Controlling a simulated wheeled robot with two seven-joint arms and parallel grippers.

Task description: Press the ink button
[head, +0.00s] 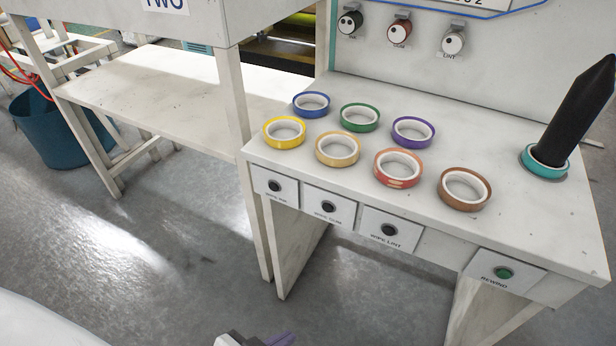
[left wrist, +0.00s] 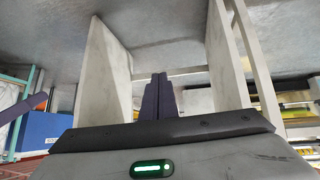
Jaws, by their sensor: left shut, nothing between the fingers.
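The ink button (head: 274,186) is a small dark round button on a white plate at the left end of the bench's front edge; its small label seems to read "WIPE INK". My left gripper (head: 282,340) shows only in part at the bottom edge of the head view, below and apart from the button. In the left wrist view its dark purple fingers (left wrist: 159,96) are together with nothing between them. I cannot make out the ink button in the left wrist view. My right gripper is not in view.
Two more dark buttons (head: 328,207) (head: 389,230) and a green rewind button (head: 504,273) line the bench front (head: 440,250). Several tape rolls (head: 338,149) lie on top. A black tapered post (head: 580,110) stands in a teal roll (head: 545,162). Floor before the bench is clear.

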